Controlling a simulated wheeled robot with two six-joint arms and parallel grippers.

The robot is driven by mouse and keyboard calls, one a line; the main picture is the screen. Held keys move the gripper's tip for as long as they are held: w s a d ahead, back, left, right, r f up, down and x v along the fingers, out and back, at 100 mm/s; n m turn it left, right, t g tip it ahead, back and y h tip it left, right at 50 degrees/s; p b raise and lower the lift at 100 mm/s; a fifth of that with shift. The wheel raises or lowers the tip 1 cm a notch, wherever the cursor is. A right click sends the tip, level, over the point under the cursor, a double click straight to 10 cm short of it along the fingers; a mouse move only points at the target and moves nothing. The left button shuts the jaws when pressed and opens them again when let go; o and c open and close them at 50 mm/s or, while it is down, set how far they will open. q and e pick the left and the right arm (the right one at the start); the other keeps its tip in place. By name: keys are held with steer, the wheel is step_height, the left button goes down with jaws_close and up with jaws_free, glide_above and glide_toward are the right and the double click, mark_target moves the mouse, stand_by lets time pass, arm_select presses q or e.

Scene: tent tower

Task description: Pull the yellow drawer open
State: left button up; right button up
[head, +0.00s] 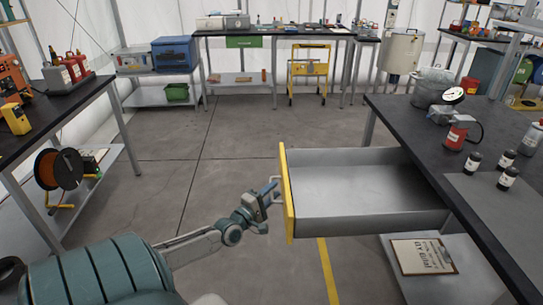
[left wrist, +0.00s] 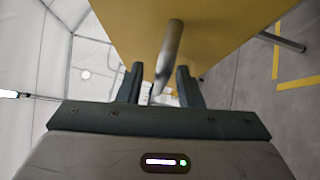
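The yellow drawer (head: 287,195) is pulled far out from under the dark bench on the right. Its grey inside is empty. The yellow front also fills the top of the left wrist view (left wrist: 225,30). The drawer's grey bar handle (left wrist: 171,48) shows between the two fingers of my left gripper (left wrist: 160,88), with gaps on both sides. In the head view my left gripper (head: 266,196) is at the drawer's front, on its left side. Its fingers are apart, around the handle and not clamped on it. My right gripper is not in view.
The dark bench (head: 405,115) carries dark bottles, a red canister and a gauge. A clipboard (head: 422,256) lies on the shelf below the drawer. A left bench (head: 55,105) holds tools. The floor (head: 215,150) left of the drawer is clear.

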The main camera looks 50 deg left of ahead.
arm_select(q)
steer(key=shift+s, duration=0.15)
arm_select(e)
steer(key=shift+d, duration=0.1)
arm_select(q)
steer(key=s+d+f, duration=0.1)
steer(key=s, duration=0.9)
steer(key=shift+s+f+p, duration=0.2)
steer(key=shift+p, duration=0.2)
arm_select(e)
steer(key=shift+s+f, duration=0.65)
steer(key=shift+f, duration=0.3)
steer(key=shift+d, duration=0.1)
